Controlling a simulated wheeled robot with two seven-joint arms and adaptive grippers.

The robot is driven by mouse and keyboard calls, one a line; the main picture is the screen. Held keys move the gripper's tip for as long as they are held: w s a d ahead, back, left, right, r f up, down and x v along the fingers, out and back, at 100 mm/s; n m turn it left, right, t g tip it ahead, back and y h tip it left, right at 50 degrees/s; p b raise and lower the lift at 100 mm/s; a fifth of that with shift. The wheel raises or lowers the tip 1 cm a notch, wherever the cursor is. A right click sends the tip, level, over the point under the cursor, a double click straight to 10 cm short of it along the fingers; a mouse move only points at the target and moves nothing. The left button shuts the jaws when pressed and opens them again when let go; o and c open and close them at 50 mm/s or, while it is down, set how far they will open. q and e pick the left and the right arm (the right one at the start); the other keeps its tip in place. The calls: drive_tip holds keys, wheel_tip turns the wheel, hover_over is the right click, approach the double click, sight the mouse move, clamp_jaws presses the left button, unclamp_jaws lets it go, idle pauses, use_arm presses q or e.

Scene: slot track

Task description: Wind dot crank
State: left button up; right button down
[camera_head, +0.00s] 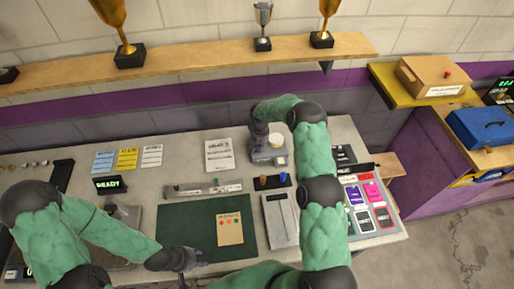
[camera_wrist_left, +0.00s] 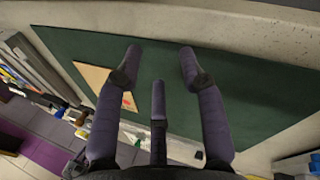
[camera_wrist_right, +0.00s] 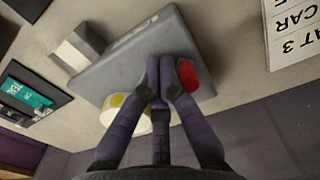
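The dot crank device looks like a small grey machine (camera_head: 268,158) on the back of the bench. It has a pale yellow-and-white round part (camera_head: 277,140). In the right wrist view its grey body (camera_wrist_right: 115,65) fills the centre, with the yellow-and-white round part (camera_wrist_right: 118,112) and a red part (camera_wrist_right: 187,74). My right gripper (camera_wrist_right: 167,72) is over the machine beside the red part. Its fingers are drawn close together; they hide whether a crank handle is between them. My left gripper (camera_wrist_left: 160,58) is open and empty above the green mat (camera_wrist_left: 240,95).
An orange-tan card (camera_head: 230,228) lies on the mat. A pale tray (camera_head: 281,222), a dark stand with orange and blue pegs (camera_head: 272,182) and coloured cards (camera_head: 372,192) are to the right. A "READY" display (camera_head: 109,184) stands left. A trophy shelf (camera_head: 200,60) runs behind.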

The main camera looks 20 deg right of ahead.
use_arm(q)
drive_tip(key=shift+f+b, duration=0.5)
drive_tip(key=shift+b, duration=0.05)
use_arm(e)
drive_tip(key=shift+w+a, duration=0.3)
drive_tip(key=shift+a, duration=0.05)
use_arm(q)
drive_tip(key=shift+s, duration=0.1)
use_arm(e)
drive_tip(key=shift+a+r, duration=0.1)
drive_tip(key=shift+a, duration=0.05)
use_arm(q)
drive_tip(key=shift+f, duration=0.25)
use_arm(e)
drive_tip(key=shift+a, duration=0.1)
use_arm(q)
drive_tip(key=shift+f+b, duration=0.5)
drive_tip(key=shift+b, duration=0.2)
use_arm(e)
drive_tip(key=shift+w+a, duration=0.3)
drive_tip(key=shift+w, duration=0.1)
use_arm(q)
drive_tip(key=shift+d, duration=0.1)
use_arm(e)
drive_tip(key=shift+d, duration=0.1)
use_arm(q)
drive_tip(key=shift+f, duration=0.15)
use_arm(e)
drive_tip(key=shift+w, duration=0.15)
